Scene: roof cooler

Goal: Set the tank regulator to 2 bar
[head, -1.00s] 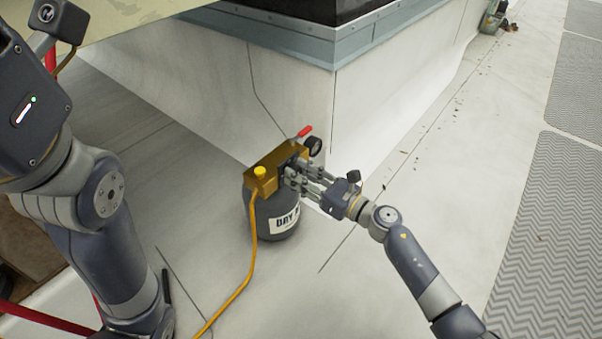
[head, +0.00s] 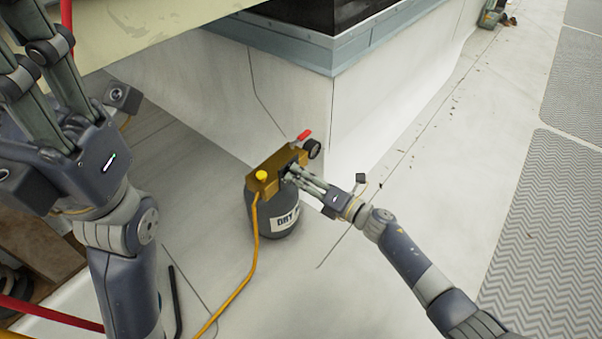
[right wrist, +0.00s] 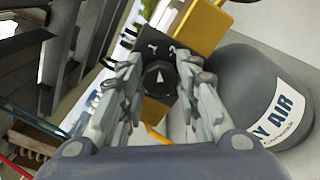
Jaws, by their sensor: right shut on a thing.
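The grey tank (head: 268,212) labelled "DRY AIR" stands on the roof, with a brass-coloured regulator block (head: 270,172) on top. The tank also shows in the right wrist view (right wrist: 235,85). My right gripper (head: 292,174) is at the block's right-hand face. In the right wrist view its fingers (right wrist: 160,88) are shut on a black knob (right wrist: 158,78) with a white pointer. Small white scale marks show beside the knob, too small to read. A round black gauge (head: 313,149) is at the block's back; its reading cannot be seen. My left gripper (head: 22,62) is raised at upper left, its fingertips cut off.
A red-handled valve (head: 304,135) and a yellow cap (head: 261,175) sit on the block. A yellow hose (head: 248,275) runs down to the roof. A pale curb wall (head: 290,100) stands behind. Free roof lies to the right, with grey walkway mats (head: 550,220).

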